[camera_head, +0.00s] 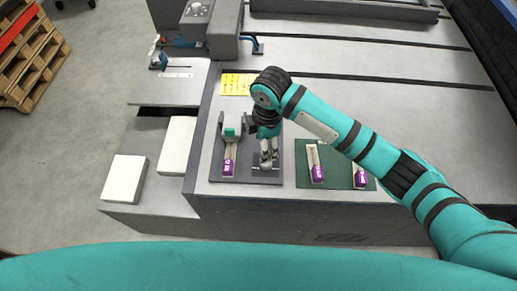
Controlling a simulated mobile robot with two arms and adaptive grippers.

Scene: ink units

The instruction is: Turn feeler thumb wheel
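My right gripper (267,163) reaches down from the right over the right part of a dark grey plate (248,179) on the machine top. Its fingertips are at a small light metallic piece there; whether they touch or grip it is too small to tell. Left of the gripper on the same plate stands an ink unit (229,158) with a light strip, a purple end and a teal block in a grey bracket at its far end. I cannot make out the feeler thumb wheel clearly. My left gripper is not in view.
A green mat (338,181) to the right holds two purple-ended ink units (317,171) (360,176). A yellow label (237,84) lies behind the dark plate. White blocks (125,179) (178,146) sit at left. The grey machine top is bare at far right; wooden pallets (30,60) stand at far left.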

